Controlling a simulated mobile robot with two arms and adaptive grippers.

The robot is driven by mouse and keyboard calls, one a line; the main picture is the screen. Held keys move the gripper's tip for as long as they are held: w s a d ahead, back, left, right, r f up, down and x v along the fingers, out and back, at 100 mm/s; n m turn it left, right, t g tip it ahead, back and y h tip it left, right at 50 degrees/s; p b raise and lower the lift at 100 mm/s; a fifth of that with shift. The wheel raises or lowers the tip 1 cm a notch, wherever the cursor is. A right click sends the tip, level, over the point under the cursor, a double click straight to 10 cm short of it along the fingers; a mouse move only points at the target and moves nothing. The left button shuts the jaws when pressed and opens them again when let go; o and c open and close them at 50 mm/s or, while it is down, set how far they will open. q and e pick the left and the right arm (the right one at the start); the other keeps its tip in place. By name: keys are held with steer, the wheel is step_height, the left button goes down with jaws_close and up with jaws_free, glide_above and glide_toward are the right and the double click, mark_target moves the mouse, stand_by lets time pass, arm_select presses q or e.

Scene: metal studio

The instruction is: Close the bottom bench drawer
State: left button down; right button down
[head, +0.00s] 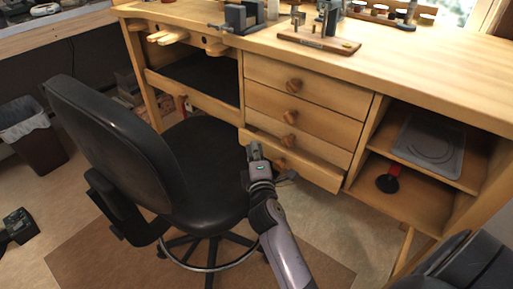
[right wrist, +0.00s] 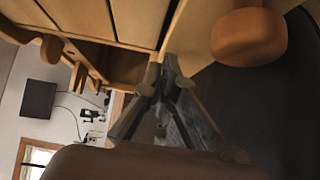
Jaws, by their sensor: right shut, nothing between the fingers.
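The bottom drawer (head: 318,171) of the wooden bench stands out a little from the drawers above it, and its upper edge shows. Its round knob (head: 280,164) is partly behind my right gripper (head: 254,148). The gripper is shut and empty, in front of the drawer's left part, left of the knob. In the right wrist view, the fingertips (right wrist: 166,68) are close to a wooden drawer front, beside a large round knob (right wrist: 249,36). I cannot tell whether they touch the wood. My left gripper is not in view.
A black office chair (head: 120,150) stands close on the left of my right arm. The drawers above look closed. An open shelf (head: 440,190) with a tray (head: 430,145) and a red-handled tool (head: 390,180) is on the right. A waste bin (head: 32,135) stands far left.

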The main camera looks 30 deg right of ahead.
mark_target(264, 140)
steer(key=shift+w, duration=0.15)
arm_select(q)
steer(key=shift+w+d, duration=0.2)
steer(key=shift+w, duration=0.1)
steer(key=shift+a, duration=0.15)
arm_select(e)
steer(key=shift+d, duration=0.1)
steer(key=d, duration=0.1)
steer(key=w+d+p, duration=0.1)
steer(key=d, duration=0.1)
steer(key=shift+w+d+r, duration=0.15)
steer(key=shift+w+d, duration=0.05)
steer(key=shift+d, duration=0.05)
steer(key=shift+w+d, duration=0.1)
steer(key=shift+d, duration=0.2)
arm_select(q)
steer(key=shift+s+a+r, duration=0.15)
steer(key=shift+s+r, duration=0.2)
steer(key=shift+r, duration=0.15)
